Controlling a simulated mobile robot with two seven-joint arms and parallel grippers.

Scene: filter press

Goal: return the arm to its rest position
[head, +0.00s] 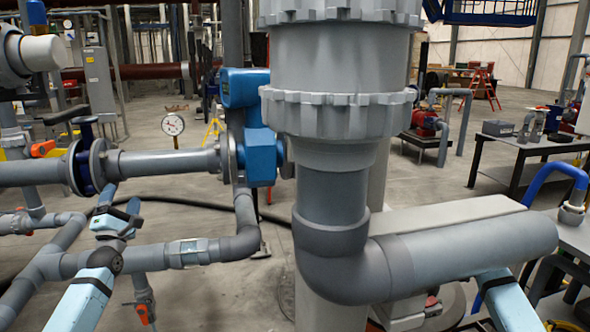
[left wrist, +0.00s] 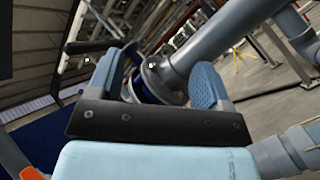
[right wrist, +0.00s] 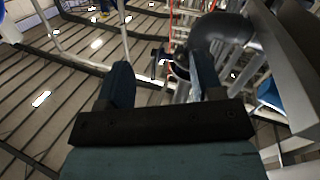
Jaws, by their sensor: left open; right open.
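My left gripper (head: 122,200) is open at the left of the head view, in front of the horizontal grey pipe with the dark blue flange (head: 85,168). In the left wrist view its two blue fingers stand wide apart, with a grey pipe and blue flange beyond the gap (left wrist: 155,74). I see nothing held, and I cannot tell whether the fingers touch the pipe. My right gripper (right wrist: 162,82) is open and empty in the right wrist view, with pipework behind it. In the head view my right forearm shows at the lower right, partly behind a large grey pipe elbow (head: 345,265); I cannot make out its fingers there.
A thick grey vertical pipe (head: 338,75) fills the middle of the head view. A blue valve actuator (head: 260,157) and a pressure gauge (head: 172,124) stand left of it. Lower pipes (head: 150,257) run near my left arm. A dark table (head: 530,150) stands back right. Open floor lies beyond.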

